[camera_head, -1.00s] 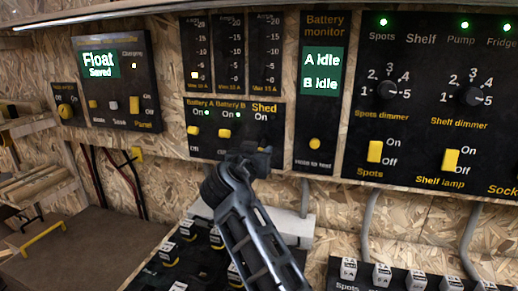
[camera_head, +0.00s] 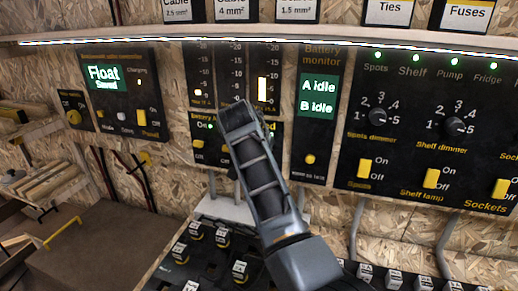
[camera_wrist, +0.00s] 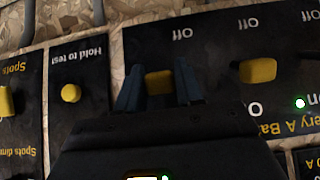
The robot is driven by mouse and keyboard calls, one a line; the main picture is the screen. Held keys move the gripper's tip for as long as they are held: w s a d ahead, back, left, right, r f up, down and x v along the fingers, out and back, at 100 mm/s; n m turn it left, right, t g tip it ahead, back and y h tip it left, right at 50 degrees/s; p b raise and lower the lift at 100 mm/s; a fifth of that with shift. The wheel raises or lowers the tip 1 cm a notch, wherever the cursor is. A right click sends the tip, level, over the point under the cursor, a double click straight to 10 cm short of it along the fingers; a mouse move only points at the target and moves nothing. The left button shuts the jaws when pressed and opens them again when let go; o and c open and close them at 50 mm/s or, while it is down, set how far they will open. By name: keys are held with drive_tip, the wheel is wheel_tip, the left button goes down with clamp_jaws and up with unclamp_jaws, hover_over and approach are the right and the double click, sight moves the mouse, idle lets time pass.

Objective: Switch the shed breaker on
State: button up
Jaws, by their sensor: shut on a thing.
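The shed breaker's yellow toggle (camera_wrist: 159,82) is between my gripper's (camera_wrist: 158,90) two dark fingers in the wrist view, which is upside down. The gripper is shut on it. The toggle sits level with the neighbouring Battery B toggle (camera_wrist: 258,70), clear of the Off label. In the head view my arm and gripper (camera_head: 240,118) cover the shed toggle and most of the breaker panel (camera_head: 197,170). A green glow shows just right of the gripper there.
The Battery monitor panel (camera_head: 313,140) with its yellow test button (camera_head: 310,159) is just right of the gripper. The dimmer and lamp switch panel (camera_head: 410,150) lies further right. A shelf edge (camera_head: 300,38) runs above, and a lower panel with several knobs (camera_head: 210,255) lies below.

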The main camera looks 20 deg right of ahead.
drive_tip(key=shift+r, duration=0.15)
idle(0.4)
drive_tip(key=o, duration=1)
drive_tip(key=shift+c, duration=0.2)
drive_tip(key=b+v, duration=0.1)
drive_tip(key=v, duration=0.6)
drive_tip(key=shift+r, duration=0.4)
